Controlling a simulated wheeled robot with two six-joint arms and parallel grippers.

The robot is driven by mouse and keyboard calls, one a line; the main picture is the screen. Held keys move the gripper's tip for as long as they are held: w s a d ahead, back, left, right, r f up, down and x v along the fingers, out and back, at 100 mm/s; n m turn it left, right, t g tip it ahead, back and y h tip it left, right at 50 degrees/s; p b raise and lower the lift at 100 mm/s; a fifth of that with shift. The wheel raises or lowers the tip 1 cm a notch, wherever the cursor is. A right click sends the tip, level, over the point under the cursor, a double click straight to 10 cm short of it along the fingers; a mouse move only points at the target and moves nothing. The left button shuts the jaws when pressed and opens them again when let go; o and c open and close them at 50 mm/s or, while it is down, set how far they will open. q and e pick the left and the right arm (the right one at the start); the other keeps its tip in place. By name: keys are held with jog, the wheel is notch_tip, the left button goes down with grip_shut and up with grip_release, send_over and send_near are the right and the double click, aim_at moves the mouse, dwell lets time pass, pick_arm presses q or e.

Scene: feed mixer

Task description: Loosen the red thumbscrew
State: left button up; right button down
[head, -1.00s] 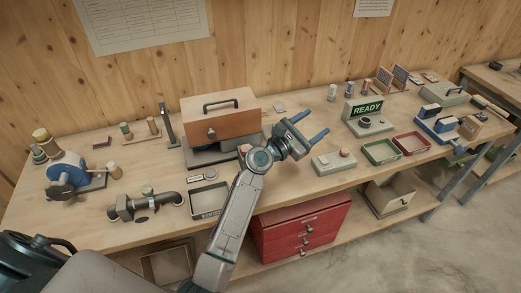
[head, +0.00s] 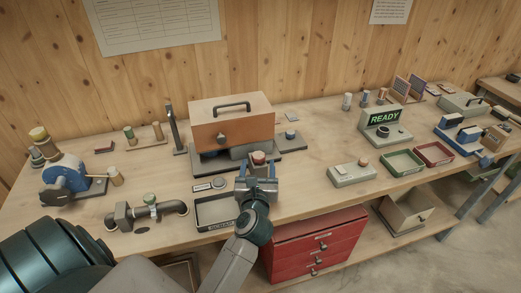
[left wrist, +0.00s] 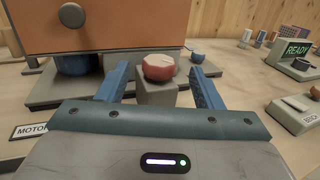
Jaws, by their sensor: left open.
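The red thumbscrew (left wrist: 159,67) is a knobby red cap on a grey block (left wrist: 156,92) in front of the orange-brown box. It also shows in the head view (head: 258,157). My left gripper (head: 258,167) is open, with its two blue fingers pointing at the thumbscrew. In the left wrist view its fingers (left wrist: 158,80) stand apart to the left and right of the block, and the red cap shows between and beyond them. I cannot tell whether a finger touches it. My right gripper is not in view.
The orange-brown box (head: 231,122) with a black handle stands behind the thumbscrew on a grey base. A dark-rimmed tray (head: 199,218) lies front left of the gripper. A switch box (head: 353,176) stands to the right, before the READY display unit (head: 384,117).

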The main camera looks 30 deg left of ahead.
aim_at(257, 152)
pick_arm(q)
jog(key=p+x, duration=0.1)
jog(key=x, duration=0.5)
jog(key=shift+w+a, duration=0.3)
jog(key=shift+w, duration=0.2)
jog(key=c, duration=1)
jog(key=shift+o, duration=0.2)
jog(key=shift+f, duration=0.1)
jog(key=n+g+y+b, duration=0.2)
jog(key=y+b, duration=0.1)
jog(key=n+g+y+b, duration=0.1)
jog(key=shift+s+a+f+n+g, duration=0.1)
jog(key=shift+a+f+n+g, duration=0.1)
jog(key=shift+a+n+g, duration=0.1)
jog(key=shift+c, duration=0.2)
jog(key=shift+o, duration=0.2)
jog(key=shift+s+r+n+g+y+b, duration=0.1)
jog(key=shift+r+n+g+y+b, duration=0.05)
jog(key=shift+n+g+y+b, duration=0.45)
jog(key=shift+r, duration=0.1)
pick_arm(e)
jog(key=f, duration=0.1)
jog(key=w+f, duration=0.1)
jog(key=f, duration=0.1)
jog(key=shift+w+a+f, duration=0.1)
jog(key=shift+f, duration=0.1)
